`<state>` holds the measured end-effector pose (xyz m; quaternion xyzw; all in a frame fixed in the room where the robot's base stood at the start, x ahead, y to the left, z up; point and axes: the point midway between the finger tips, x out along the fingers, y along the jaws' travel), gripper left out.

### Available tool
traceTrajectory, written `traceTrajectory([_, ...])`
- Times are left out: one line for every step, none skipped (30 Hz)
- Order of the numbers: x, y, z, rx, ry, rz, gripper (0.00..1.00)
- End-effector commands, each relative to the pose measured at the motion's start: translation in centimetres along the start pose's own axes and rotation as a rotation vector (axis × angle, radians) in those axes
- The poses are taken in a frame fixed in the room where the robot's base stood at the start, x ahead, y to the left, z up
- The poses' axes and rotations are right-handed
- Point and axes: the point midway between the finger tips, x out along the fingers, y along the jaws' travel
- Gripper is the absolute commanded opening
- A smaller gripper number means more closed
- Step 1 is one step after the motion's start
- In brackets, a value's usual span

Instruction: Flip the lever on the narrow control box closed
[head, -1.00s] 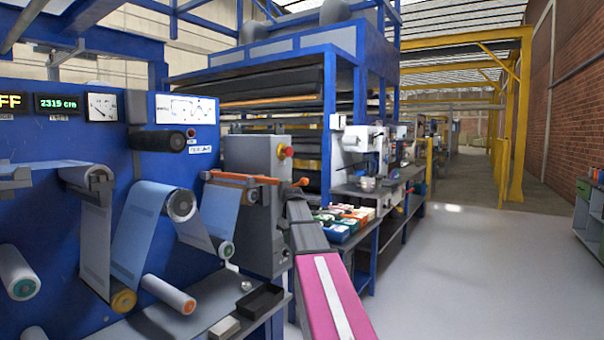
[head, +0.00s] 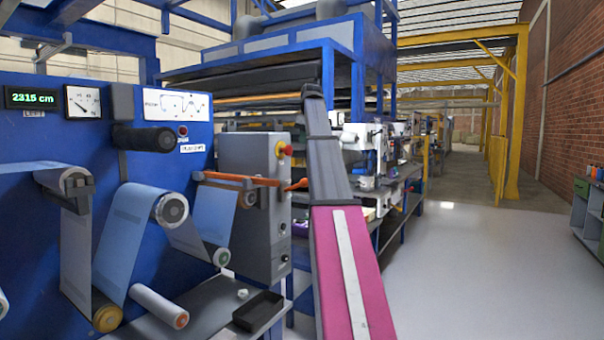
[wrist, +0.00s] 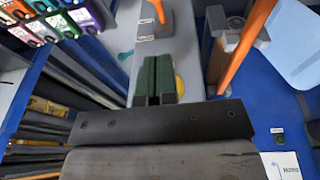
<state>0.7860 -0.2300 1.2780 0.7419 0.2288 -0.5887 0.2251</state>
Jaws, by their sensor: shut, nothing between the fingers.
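The narrow grey control box (head: 255,215) stands right of the blue machine panel in the head view, with a red button (head: 282,150) high on its right side. An orange lever (head: 245,180) lies roughly level across its front, with an orange end (head: 297,185) sticking out to the right. In the wrist view, an orange bar (wrist: 248,45) shows at upper right and a smaller orange piece (wrist: 158,10) at the top. My gripper (wrist: 156,72) has its green fingers together and empty, apart from both orange pieces. The head view does not show the fingers clearly.
A blue panel with film rollers (head: 160,300) stands left of the box. A black tray (head: 258,312) sits on the shelf below it. Coloured cartons (wrist: 50,20) show at upper left in the wrist view. The floor at right (head: 470,270) is clear.

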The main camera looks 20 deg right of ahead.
Motion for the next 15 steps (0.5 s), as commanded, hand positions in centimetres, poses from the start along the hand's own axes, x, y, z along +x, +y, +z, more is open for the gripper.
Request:
traceTrajectory([0.0,0.0,0.0,0.0,0.0,0.0,0.0])
traceTrajectory([0.1,0.0,0.0,0.0,0.0,0.0,0.0])
traceTrajectory([0.1,0.0,0.0,0.0,0.0,0.0,0.0])
traceTrajectory([0.1,0.0,0.0,0.001,0.0,0.0,0.0])
traceTrajectory([0.1,0.0,0.0,0.001,0.0,0.0,0.0])
traceTrajectory([0.1,0.0,0.0,0.001,0.0,0.0,0.0])
traceTrajectory([0.1,0.0,0.0,0.001,0.0,0.0,0.0])
traceTrajectory([0.2,0.0,0.0,0.001,0.0,0.0,0.0])
traceTrajectory([0.4,0.0,0.0,0.001,0.0,0.0,0.0])
traceTrajectory([0.6,0.0,0.0,0.001,0.0,0.0,0.0])
traceTrajectory([0.8,-0.1,0.0,0.001,0.0,0.0,0.0])
traceTrajectory([1.2,-0.1,0.0,0.002,0.0,0.0,0.0])
traceTrajectory([1.6,-0.1,0.1,0.002,0.0,0.0,0.0])
traceTrajectory([2.0,-0.1,0.1,0.002,-0.001,0.0,0.0])
traceTrajectory([2.6,-0.1,0.1,0.002,-0.001,0.0,0.0])
